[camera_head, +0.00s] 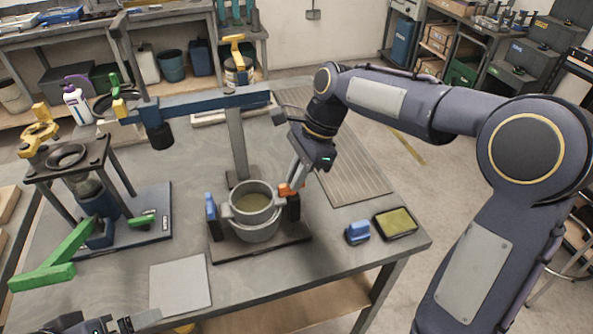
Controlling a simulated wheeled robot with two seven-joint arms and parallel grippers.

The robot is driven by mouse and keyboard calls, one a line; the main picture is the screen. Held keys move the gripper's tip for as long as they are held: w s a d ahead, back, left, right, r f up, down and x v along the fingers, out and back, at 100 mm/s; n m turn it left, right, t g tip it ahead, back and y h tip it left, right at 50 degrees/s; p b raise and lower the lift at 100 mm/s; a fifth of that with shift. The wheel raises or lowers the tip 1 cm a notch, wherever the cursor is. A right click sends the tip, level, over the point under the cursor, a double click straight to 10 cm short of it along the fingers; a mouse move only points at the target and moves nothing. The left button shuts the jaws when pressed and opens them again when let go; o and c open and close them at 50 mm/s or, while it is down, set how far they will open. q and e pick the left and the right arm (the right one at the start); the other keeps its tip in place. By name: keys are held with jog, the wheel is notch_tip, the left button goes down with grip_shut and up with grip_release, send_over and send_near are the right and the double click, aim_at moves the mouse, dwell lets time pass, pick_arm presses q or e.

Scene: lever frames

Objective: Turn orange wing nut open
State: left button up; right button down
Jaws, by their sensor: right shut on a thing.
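The orange wing nut (285,190) is on the right side of a grey round pot (251,231), at the top of a dark upright post. My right gripper (293,183) comes down from the upper right and is shut on the wing nut; its fingers hide part of it. A blue wing nut (210,204) stands on the matching post at the pot's left. The pot holds a yellowish-green fill and sits on a dark base plate. Part of my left gripper (122,325) shows at the bottom left edge, away from the pot; its fingertips are not clear.
A blue lever arm (205,103) on a grey column stands just behind the pot. A stand with a green handle (45,275) is at the left. A blue block (357,232) and a yellow-green sponge tray (395,223) lie at the right. A grey sheet (180,284) lies in front.

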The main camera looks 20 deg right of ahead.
jog(key=n+p, duration=0.2)
jog(key=n+g+p, duration=0.1)
jog(key=n+p, duration=0.1)
jog(key=n+g+p, duration=0.1)
jog(key=n+p, duration=0.1)
jog(key=p, duration=0.1)
jog(key=shift+w+a+r+h, duration=0.1)
jog(key=shift+w+r+h, duration=0.2)
jog(key=shift+a+n+g+h+p, duration=0.1)
jog(key=shift+n+g+h+p, duration=0.3)
jog(key=shift+n+p, duration=0.45)
jog(key=n+p, duration=0.1)
jog(key=n, duration=0.1)
jog(key=n+g+h+p, duration=0.1)
jog(key=n, duration=0.1)
jog(key=shift+w+a+f+n, duration=0.1)
jog(key=shift+w+a+n, duration=0.05)
jog(key=shift+n, duration=0.2)
jog(key=n+h+p, duration=0.1)
jog(key=n, duration=0.1)
jog(key=n+h+p, duration=0.1)
jog(key=n, duration=0.1)
jog(key=shift+w+a+f+n, duration=0.1)
jog(key=shift+a+n, duration=0.1)
jog(key=shift+n, duration=0.1)
jog(key=c, duration=1.5)
grip_release()
